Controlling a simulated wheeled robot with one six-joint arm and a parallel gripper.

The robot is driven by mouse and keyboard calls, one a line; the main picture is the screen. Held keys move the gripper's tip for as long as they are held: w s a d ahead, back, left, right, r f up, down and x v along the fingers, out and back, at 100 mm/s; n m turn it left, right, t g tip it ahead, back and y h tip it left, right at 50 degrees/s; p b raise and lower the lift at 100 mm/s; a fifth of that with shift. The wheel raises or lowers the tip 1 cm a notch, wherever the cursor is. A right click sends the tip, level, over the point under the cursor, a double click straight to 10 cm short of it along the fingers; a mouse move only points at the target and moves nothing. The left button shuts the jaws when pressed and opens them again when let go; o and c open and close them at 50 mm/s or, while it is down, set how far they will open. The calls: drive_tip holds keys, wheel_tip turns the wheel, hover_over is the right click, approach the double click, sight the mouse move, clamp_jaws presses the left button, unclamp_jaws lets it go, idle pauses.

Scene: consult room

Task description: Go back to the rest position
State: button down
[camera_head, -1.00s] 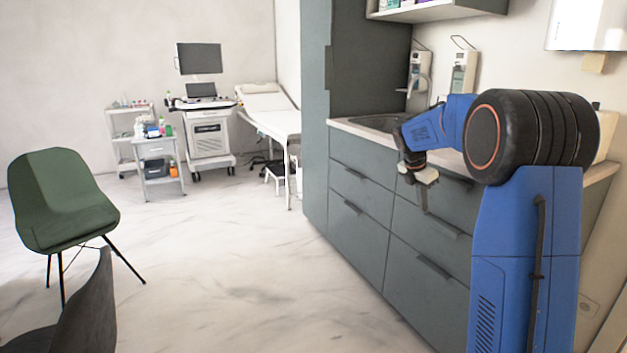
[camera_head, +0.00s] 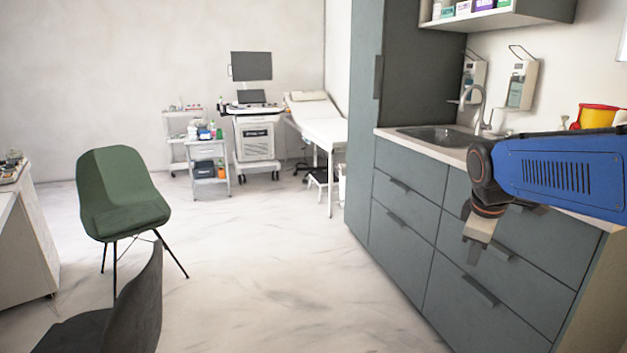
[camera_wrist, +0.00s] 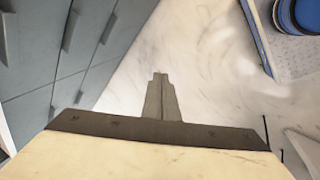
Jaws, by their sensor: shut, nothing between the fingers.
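My gripper (camera_head: 473,252) hangs from my blue arm at the right of the head view, in front of the grey drawer fronts and below counter height. Its fingers point down and are together, with nothing held. In the wrist view my gripper (camera_wrist: 160,98) also shows shut and empty, above the pale marbled floor. It appears apart from the drawers.
The grey drawer cabinet (camera_head: 404,213) with a sink (camera_head: 437,136) stands close to my arm. A red and yellow container (camera_head: 597,116) is on the counter. A green chair (camera_head: 122,195) and dark chair (camera_head: 130,310) stand left. The floor (camera_head: 270,270) between is clear.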

drive_tip(key=s+a+f+m, duration=0.2)
drive_tip(key=s+m, duration=0.1)
drive_tip(key=s, duration=0.4)
drive_tip(key=s+a+f+m+t+y, duration=0.1)
drive_tip(key=s+a+f+m, duration=0.2)
drive_tip(key=s, duration=0.4)
drive_tip(key=s+a+f+m+y, duration=0.1)
drive_tip(key=s+a+f+m, duration=0.1)
drive_tip(key=s, duration=0.5)
drive_tip(key=shift+a+f+m+t, duration=0.2)
drive_tip(key=shift+f+m+t, duration=0.1)
drive_tip(key=shift+f+m, duration=0.5)
drive_tip(key=shift+r, duration=0.15)
